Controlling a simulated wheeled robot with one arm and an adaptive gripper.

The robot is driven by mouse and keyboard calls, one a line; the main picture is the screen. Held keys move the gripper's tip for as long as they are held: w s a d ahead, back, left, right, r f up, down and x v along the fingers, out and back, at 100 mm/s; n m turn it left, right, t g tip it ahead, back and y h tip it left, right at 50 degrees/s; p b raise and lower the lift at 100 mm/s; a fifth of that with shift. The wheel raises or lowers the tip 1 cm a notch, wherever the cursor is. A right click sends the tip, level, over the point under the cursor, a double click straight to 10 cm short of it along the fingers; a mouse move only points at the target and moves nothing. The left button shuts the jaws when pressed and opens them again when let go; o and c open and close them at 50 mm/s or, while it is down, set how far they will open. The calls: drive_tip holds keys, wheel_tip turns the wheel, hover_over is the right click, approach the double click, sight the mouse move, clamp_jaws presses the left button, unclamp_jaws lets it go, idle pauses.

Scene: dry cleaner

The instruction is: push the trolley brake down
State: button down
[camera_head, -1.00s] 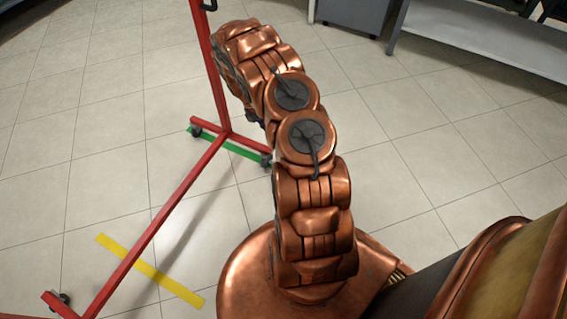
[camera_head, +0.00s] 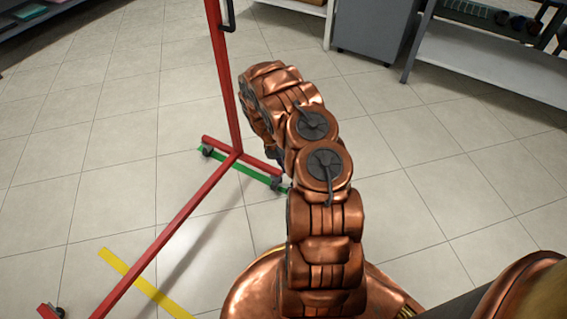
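The trolley (camera_head: 173,232) is a red metal frame with an upright post, a long floor bar and a short cross bar at the post's foot. Dark castors sit at the cross bar's ends, one at left (camera_head: 207,151) and one at right (camera_head: 277,183). Another castor is at the near end of the long bar. I cannot make out the brake pedal. My copper arm reaches towards the cross bar and bends down just right of the post. My gripper is mostly hidden behind the arm; only a small dark part (camera_head: 271,149) shows there. Contact cannot be judged.
A green floor strip (camera_head: 241,168) runs under the cross bar, and a yellow strip (camera_head: 146,284) crosses under the long bar. A grey cabinet (camera_head: 369,27) and a metal bench (camera_head: 490,58) stand at the back right. Tiled floor left and right is clear.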

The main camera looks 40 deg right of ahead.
drive_tip(key=b+x, duration=0.3)
drive_tip(key=x, duration=0.5)
drive_tip(key=shift+s+f, duration=0.2)
drive_tip(key=shift+f, duration=0.1)
drive_tip(key=shift+d, duration=0.2)
drive_tip(key=shift+a+r, duration=0.1)
